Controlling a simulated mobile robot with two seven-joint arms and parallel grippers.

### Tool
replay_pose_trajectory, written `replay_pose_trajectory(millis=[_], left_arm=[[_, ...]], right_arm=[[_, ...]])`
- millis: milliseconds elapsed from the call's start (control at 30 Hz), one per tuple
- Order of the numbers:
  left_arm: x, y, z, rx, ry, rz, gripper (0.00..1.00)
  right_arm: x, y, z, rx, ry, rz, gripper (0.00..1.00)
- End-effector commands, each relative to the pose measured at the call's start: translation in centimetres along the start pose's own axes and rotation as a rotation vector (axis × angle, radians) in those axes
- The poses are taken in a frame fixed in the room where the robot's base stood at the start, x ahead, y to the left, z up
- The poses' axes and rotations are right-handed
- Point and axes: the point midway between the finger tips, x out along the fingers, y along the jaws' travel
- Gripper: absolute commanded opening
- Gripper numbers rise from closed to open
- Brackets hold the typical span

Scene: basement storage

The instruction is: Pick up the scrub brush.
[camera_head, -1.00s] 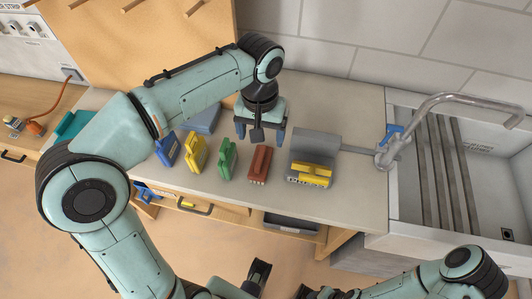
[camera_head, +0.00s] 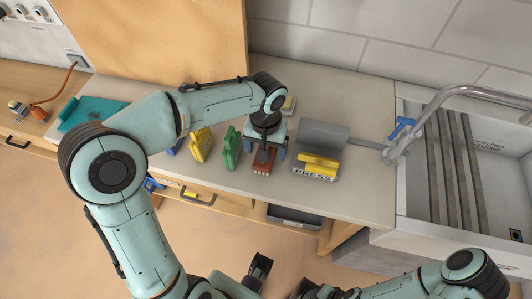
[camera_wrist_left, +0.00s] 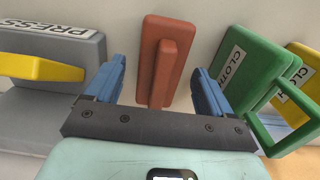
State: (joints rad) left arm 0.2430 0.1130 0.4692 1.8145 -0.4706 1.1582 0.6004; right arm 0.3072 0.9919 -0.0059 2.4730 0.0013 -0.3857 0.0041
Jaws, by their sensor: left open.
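The scrub brush (camera_head: 264,168) is a red-brown block with a raised grip and pale bristles along its lower edge. It stands on the counter between a green cloth holder and a grey press. My left gripper (camera_head: 268,150) is over it, pointing down. In the left wrist view the brush (camera_wrist_left: 165,60) lies between the two blue fingers of my left gripper (camera_wrist_left: 162,85). The fingers are open, with a gap on each side of the brush. My right arm is at the bottom right of the head view; its finger state is unclear.
The green CLOTH holder (camera_head: 231,148) and a yellow one (camera_head: 201,144) stand left of the brush. The grey PRESS block with a yellow handle (camera_head: 319,164) is close on its right. A sink with a tap (camera_head: 396,150) lies farther right. The counter's front (camera_head: 225,184) is clear.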

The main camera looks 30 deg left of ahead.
Motion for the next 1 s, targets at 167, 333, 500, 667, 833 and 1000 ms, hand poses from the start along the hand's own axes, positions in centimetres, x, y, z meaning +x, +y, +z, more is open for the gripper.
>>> replay_pose_trajectory(millis=[167, 333, 500, 667, 833, 1000], left_arm=[[-0.1, 0.0, 0.0, 0.000, 0.000, 0.000, 0.73], [-0.1, 0.0, 0.0, 0.000, 0.000, 0.000, 0.21], [-0.1, 0.0, 0.0, 0.000, 0.000, 0.000, 0.16], [-0.3, 0.0, 0.0, 0.000, 0.001, 0.000, 0.15], [-1.7, 0.0, -0.1, -0.001, 0.003, 0.001, 0.15], [-5.0, 0.0, -0.1, -0.001, 0.006, 0.001, 0.15]], right_arm=[[0.0, 0.0, 0.0, 0.000, 0.000, 0.000, 0.43], [0.0, 0.0, 0.0, 0.000, 0.000, 0.000, 0.43], [0.0, 0.0, 0.0, 0.000, 0.000, 0.000, 0.43], [-0.1, 0.0, 0.0, 0.000, 0.000, 0.000, 0.43], [-0.3, -0.1, 0.0, 0.000, 0.001, 0.000, 0.43], [-0.9, -0.3, 0.0, -0.001, 0.003, -0.001, 0.43]])
